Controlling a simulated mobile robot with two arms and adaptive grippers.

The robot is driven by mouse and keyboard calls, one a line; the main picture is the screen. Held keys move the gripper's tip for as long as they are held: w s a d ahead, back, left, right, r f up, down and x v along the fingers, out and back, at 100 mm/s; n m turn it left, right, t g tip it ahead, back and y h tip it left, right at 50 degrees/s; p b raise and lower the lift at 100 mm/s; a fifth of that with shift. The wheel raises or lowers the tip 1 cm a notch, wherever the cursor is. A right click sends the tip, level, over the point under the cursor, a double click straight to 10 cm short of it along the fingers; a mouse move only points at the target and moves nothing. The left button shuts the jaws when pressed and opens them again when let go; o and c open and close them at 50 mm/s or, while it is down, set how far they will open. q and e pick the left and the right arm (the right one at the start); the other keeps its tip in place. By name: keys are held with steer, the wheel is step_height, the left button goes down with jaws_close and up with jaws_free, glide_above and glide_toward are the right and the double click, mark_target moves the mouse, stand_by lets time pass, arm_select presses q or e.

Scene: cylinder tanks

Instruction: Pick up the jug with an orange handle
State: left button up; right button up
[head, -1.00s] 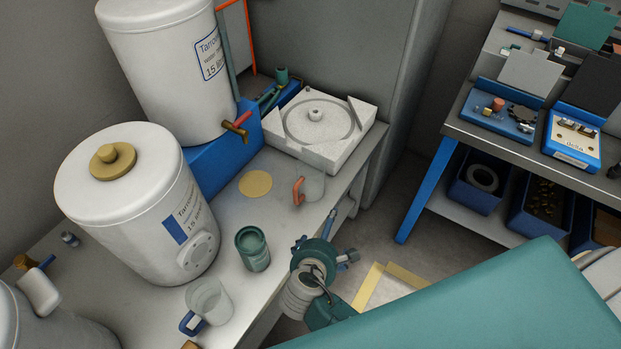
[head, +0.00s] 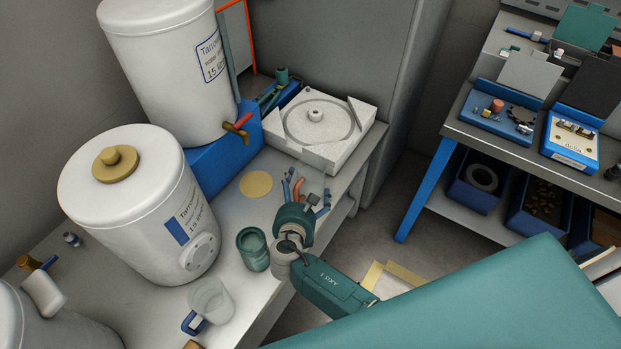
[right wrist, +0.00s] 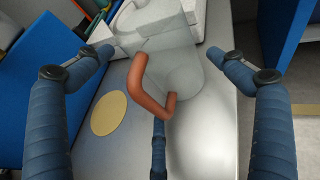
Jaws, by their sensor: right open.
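The clear jug with an orange handle (right wrist: 183,72) is on the grey bench, and its orange handle (right wrist: 145,85) faces the lower left in the right wrist view. In the head view the jug (head: 314,172) is partly hidden behind my right gripper (head: 306,192). My right gripper (right wrist: 160,52) is open, with blue fingers on either side of the jug and one below, near the lower end of the handle. I cannot tell whether any finger touches it. My left gripper is not in view.
A green cup (head: 252,250) stands close to my right wrist. A clear jug with a blue handle (head: 212,298) is nearer the front. A white block (head: 340,150) lies behind the orange-handled jug, and a flat tan disc (head: 256,184) lies left. White tanks (head: 130,210) stand at left.

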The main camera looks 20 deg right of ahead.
steer(key=shift+w+d, duration=0.25)
steer(key=shift+w, duration=0.25)
steer(key=x, duration=0.4)
steer(key=shift+w+d+r, duration=0.15)
steer(key=shift+w+d, duration=0.1)
steer(key=shift+w, duration=0.15)
steer(key=c, duration=0.9)
